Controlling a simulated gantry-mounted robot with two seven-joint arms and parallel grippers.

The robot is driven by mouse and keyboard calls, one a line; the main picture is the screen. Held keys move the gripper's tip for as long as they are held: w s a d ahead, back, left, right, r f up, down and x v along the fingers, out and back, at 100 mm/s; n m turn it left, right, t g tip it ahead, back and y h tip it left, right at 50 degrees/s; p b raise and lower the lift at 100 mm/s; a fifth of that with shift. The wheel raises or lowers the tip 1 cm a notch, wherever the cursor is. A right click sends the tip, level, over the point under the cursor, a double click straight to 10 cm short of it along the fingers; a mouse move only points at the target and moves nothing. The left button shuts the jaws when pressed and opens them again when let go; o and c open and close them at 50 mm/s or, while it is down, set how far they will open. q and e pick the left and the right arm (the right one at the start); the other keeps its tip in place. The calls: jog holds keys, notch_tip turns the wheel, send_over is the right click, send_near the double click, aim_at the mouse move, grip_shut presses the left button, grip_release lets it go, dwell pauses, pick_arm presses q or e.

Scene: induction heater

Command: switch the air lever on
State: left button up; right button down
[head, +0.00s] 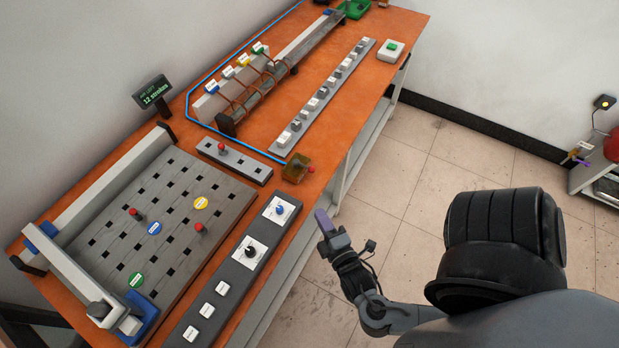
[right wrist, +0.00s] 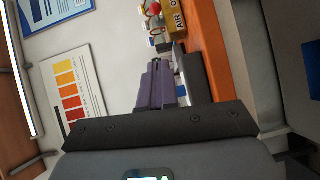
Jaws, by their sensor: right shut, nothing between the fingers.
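The air valve block (head: 295,168), a brass-yellow box, sits at the right front edge of the orange bench in the head view. In the right wrist view the yellow block (right wrist: 174,16) shows partly cut-off lettering starting "AIR O", with the red knob (right wrist: 154,9) at the top. My right gripper (head: 322,219) is shut and empty, off the bench edge, below the block in the head picture and apart from it. Its purple fingers (right wrist: 155,84) lie together in the wrist view. My left gripper is out of view.
On the orange bench (head: 262,123) stand a grey strip with a red joystick (head: 222,147), a knob panel (head: 247,250) and a pegged board (head: 190,185). A blue hose (head: 190,97) runs to the block.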

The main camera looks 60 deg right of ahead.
dwell(0.4)
jog(key=b, duration=0.2)
send_near(304, 167)
jog(key=w, duration=0.1)
jog(key=w+a, duration=0.1)
jog(key=w, duration=0.1)
jog(key=shift+a, duration=0.1)
jog(key=shift+d+f, duration=0.1)
jog(key=shift+d, duration=1.65)
jog(key=shift+w+d+f, duration=0.1)
jog(key=shift+d, duration=0.1)
